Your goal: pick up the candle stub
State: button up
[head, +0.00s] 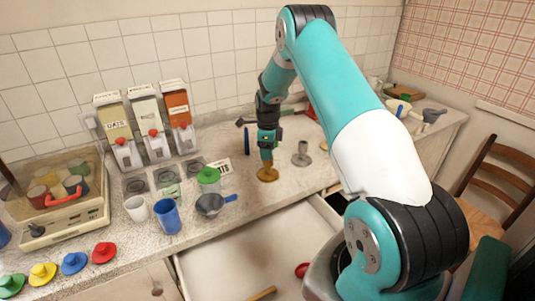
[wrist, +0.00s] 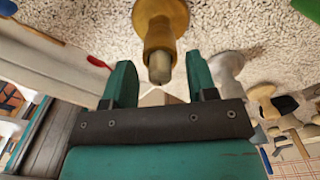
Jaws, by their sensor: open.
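A pale candle stub (wrist: 159,69) pokes out of a brass-coloured candlestick (wrist: 160,22) in the wrist view. The candlestick also shows in the head view, standing on the speckled counter (head: 240,190); the stub itself cannot be made out there. My gripper (head: 267,157) is right over the candlestick. In the wrist view my gripper (wrist: 159,63) is open, with one green finger on each side of the stub and visible gaps on both sides. Nothing is held.
A grey candlestick (head: 302,155) stands close by on the right. An open drawer (head: 240,255) juts out below the counter.

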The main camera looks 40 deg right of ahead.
grip_shut()
jog(key=shift+r, duration=0.15)
